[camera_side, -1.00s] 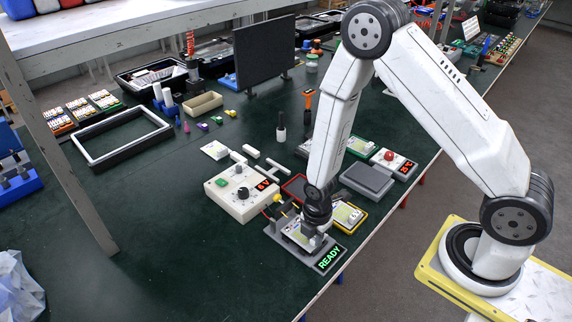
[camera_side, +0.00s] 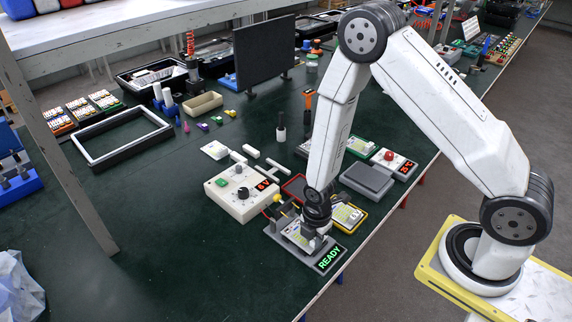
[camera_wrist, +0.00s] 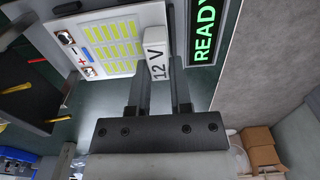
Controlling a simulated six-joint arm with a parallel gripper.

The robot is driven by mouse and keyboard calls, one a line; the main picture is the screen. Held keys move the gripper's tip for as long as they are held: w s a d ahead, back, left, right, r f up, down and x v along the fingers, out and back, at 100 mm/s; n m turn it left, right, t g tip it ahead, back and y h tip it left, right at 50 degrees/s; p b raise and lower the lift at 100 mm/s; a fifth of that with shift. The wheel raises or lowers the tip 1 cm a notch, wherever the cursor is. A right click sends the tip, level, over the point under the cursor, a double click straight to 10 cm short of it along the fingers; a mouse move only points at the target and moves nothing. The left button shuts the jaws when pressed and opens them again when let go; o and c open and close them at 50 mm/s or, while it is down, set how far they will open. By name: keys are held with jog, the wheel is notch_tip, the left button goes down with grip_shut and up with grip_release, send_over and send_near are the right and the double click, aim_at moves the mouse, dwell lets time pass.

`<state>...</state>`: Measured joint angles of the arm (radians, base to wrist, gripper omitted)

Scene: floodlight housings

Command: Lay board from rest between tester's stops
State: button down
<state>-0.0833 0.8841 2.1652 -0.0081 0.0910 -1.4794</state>
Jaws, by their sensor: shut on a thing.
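My gripper (camera_side: 316,230) points down over the tester (camera_side: 275,234), a grey base with a green lit READY display (camera_side: 331,257). In the wrist view my gripper (camera_wrist: 160,78) is shut on a white block marked 12 V at the edge of the board. The board (camera_wrist: 105,38) is white with rows of yellow LED patches and + and - terminals. In the side view the board (camera_side: 293,231) is at the tester's top, partly hidden by my gripper. The stops are not clear, and I cannot tell whether the board touches the base.
A cream box with a dial and red digits (camera_side: 240,192) stands left of the tester. A yellow-rimmed tray (camera_side: 358,222) is close on the right. Red probe leads stand at the tester's left side. The bench's front edge is near; the bench at front left is clear.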

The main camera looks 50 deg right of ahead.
jog(key=shift+f, duration=0.3)
dwell(0.4)
jog(key=shift+c, duration=2.3)
grip_release()
jog(key=shift+r, duration=0.15)
jog(key=shift+r, duration=3.7)
jog(key=shift+r, duration=0.15)
